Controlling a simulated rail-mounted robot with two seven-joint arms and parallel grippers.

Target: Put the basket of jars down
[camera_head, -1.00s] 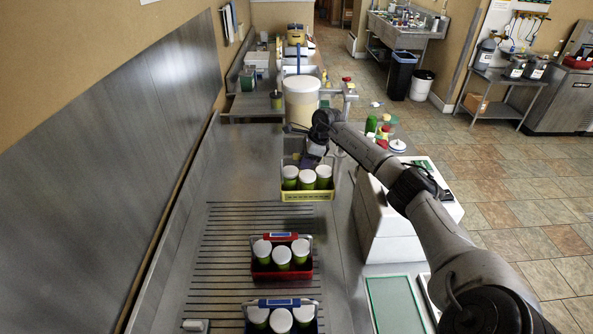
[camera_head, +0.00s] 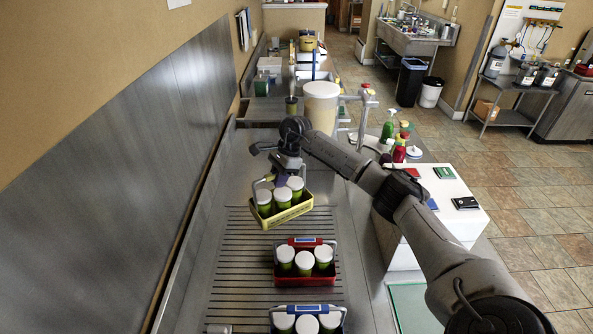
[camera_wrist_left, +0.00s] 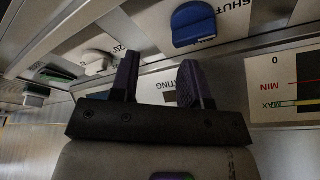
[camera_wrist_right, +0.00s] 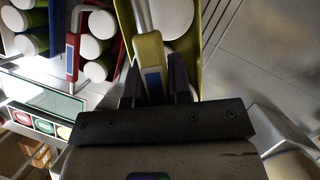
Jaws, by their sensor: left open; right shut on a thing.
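The yellow basket of jars (camera_head: 285,217) hangs from my right gripper (camera_head: 284,172) over the far end of the ribbed drainboard. It holds several green jars with white lids and is turned and tilted in the head view. In the right wrist view, my right gripper (camera_wrist_right: 156,88) is shut on the basket's yellow handle (camera_wrist_right: 151,62). Whether the basket touches the drainboard cannot be told. My left gripper (camera_wrist_left: 160,82) is open and empty in the left wrist view, facing a panel with printed labels. It is outside the head view.
A red basket of jars (camera_head: 305,279) stands on the ribbed drainboard (camera_head: 250,262), with a blue-handled basket (camera_head: 306,311) nearer. A white bucket (camera_head: 321,105) stands beyond. A white box (camera_head: 440,205) is on the right. The drainboard left of the baskets is clear.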

